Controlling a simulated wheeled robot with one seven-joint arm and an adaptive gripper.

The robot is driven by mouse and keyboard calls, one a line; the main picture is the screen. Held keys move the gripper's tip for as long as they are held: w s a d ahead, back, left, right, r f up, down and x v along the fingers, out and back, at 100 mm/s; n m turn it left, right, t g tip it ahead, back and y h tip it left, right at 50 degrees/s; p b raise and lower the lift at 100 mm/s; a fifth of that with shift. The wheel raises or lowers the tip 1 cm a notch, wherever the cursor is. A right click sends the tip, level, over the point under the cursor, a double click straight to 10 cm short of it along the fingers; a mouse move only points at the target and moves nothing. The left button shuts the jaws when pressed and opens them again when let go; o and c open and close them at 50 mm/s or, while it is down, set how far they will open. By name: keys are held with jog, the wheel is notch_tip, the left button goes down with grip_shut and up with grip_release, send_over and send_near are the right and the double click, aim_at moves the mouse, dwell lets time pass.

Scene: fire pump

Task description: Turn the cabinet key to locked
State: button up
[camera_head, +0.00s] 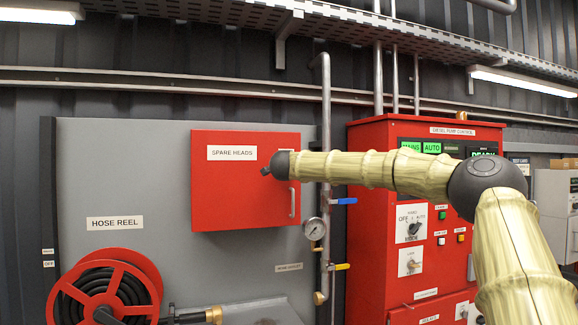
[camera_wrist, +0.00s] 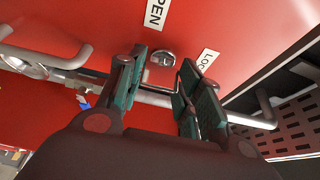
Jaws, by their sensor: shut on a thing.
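The red cabinet (camera_head: 238,185) labelled SPARE HEADS hangs on the grey panel in the head view, its door shut. My gripper (camera_head: 268,170) is at the right part of the door, seen small and from the side. In the wrist view my gripper (camera_wrist: 165,68) has its two green-lined fingers on either side of the metal key and lock (camera_wrist: 162,57), with the jaws shut on the key. An OPEN label (camera_wrist: 158,10) is left of the lock, and a partly cut-off label starting LOC (camera_wrist: 207,60) is right of it. The key's exact angle is hard to tell.
A silver door handle (camera_head: 292,202) is just below my gripper. A vertical pipe with a gauge (camera_head: 315,229) and a blue lever (camera_head: 343,201) stands right of the cabinet. The red pump control panel (camera_head: 370,165) is further right. A hose reel (camera_head: 105,290) is lower left.

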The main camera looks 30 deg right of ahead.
dwell(0.4)
jog(key=o, duration=1)
jog(key=shift+s+d, duration=0.1)
jog(key=shift+d, duration=0.15)
jog(key=shift+a, duration=0.25)
jog(key=v, duration=1.1)
jog(key=shift+s+a, duration=0.1)
jog(key=shift+s, duration=0.3)
